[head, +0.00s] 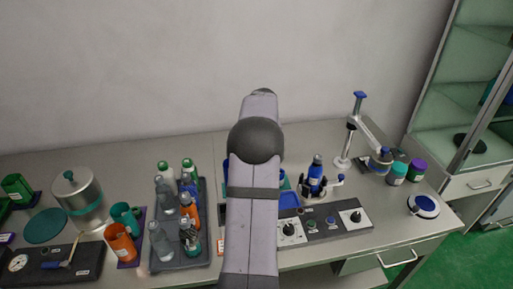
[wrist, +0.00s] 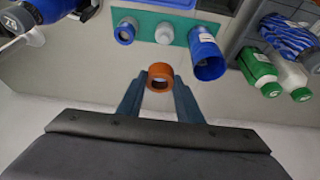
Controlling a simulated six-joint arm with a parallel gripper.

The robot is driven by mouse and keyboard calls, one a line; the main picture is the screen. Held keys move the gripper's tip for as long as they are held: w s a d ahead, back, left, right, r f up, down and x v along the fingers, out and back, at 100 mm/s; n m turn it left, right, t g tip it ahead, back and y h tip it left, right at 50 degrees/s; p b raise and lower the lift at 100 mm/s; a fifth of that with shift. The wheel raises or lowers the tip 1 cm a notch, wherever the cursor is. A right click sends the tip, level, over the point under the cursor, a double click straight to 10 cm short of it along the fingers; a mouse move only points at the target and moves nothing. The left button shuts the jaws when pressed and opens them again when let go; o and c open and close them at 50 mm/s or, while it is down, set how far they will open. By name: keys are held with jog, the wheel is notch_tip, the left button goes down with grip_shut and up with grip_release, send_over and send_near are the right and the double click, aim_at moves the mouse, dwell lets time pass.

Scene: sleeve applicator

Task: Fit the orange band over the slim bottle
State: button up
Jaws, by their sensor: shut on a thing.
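My gripper (wrist: 160,88) is shut on the orange band (wrist: 160,68), a short open ring held between the two fingertips in the wrist view. The band is in the air, apart from any bottle. In the head view my own arm hides the gripper and band. A dark blue bottle (head: 316,170) stands upright in a holder right of my arm. It looks like the slim bottle, but I cannot be sure. A blue bottle is partly visible at the wrist view's top left (wrist: 52,8).
A teal mat (wrist: 180,27) carries a blue cup (wrist: 206,55) and small round parts. A grey tray (head: 181,260) of several bottles is left of my arm. A control panel (head: 325,222) lies before the holder. A post with an arm (head: 350,140) stands behind it.

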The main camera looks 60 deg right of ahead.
jog(key=s+d+r+m+g+p, duration=0.1)
jog(key=s+d+m+p, duration=0.1)
jog(key=s, duration=0.4)
jog(key=s+d+r+m+g+h+p, duration=0.1)
jog(key=s+d+m+p, duration=0.2)
jog(key=s+d+p, duration=0.1)
jog(key=s+d+r+m+p, duration=0.1)
jog(key=s+d+m+p, duration=0.2)
jog(key=s, duration=0.4)
jog(key=shift+s+d+r+g+p, duration=0.2)
jog(key=shift+s+d+g+p, duration=0.15)
jog(key=shift+d, duration=0.25)
jog(key=shift+s+d+r+m+g, duration=0.15)
jog(key=shift+m+g, duration=0.1)
jog(key=shift+m, duration=0.25)
jog(key=shift+s+m+g, duration=0.1)
jog(key=shift+m+g, duration=0.5)
jog(key=shift+m, duration=0.9)
jog(key=shift+f+b, duration=0.65)
jog(key=shift+f, duration=0.5)
